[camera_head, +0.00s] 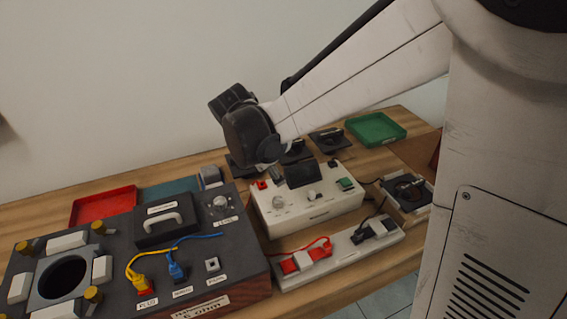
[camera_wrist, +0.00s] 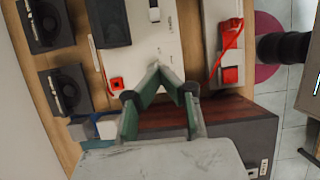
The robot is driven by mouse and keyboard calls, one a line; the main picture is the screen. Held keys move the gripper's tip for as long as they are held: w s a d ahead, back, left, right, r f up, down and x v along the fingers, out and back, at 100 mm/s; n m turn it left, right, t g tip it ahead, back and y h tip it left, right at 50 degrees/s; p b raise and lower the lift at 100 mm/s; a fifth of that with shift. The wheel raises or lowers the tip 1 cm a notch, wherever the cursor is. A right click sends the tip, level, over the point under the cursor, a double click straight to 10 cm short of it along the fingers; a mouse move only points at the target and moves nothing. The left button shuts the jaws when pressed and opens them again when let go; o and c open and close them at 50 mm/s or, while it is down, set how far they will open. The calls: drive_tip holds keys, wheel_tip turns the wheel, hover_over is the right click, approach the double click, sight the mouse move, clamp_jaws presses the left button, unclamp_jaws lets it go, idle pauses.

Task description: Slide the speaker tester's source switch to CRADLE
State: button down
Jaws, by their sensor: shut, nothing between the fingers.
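The white box (camera_head: 310,213) with a dark screen, a round knob (camera_head: 278,203), a red button (camera_head: 262,184) and a green button (camera_head: 345,184) appears to be the speaker tester. A small slide-like control (camera_head: 312,195) sits below the screen; its lettering is too small to read. In the wrist view the white box (camera_wrist: 142,45) shows its screen (camera_wrist: 109,22), red button (camera_wrist: 117,84) and a dark slot with a white slider (camera_wrist: 154,10). My gripper (camera_wrist: 163,72) is shut and empty, with its fingertips over the box's knob end. The fingers hide part of that end.
A dark box (camera_head: 248,262) with a round opening and yellow and blue plugs stands left of the white box. A power strip (camera_head: 340,257) with red plugs lies in front. Red (camera_head: 103,204) and green (camera_head: 375,128) trays and small black devices (camera_head: 328,139) stand behind.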

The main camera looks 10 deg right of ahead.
sight(307, 200)
drive_tip(key=b+x, duration=0.1)
drive_tip(key=x, duration=0.9)
drive_tip(key=shift+d+f, duration=0.1)
drive_tip(key=shift+f, duration=0.1)
drive_tip(key=shift+w+d+r, duration=0.1)
drive_tip(key=shift+d, duration=0.5)
drive_tip(key=shift+w+d+r, duration=0.1)
drive_tip(key=shift+d+r, duration=0.05)
drive_tip(key=shift+d, duration=0.45)
drive_tip(key=shift+w+d, duration=0.15)
drive_tip(key=shift+d, duration=0.5)
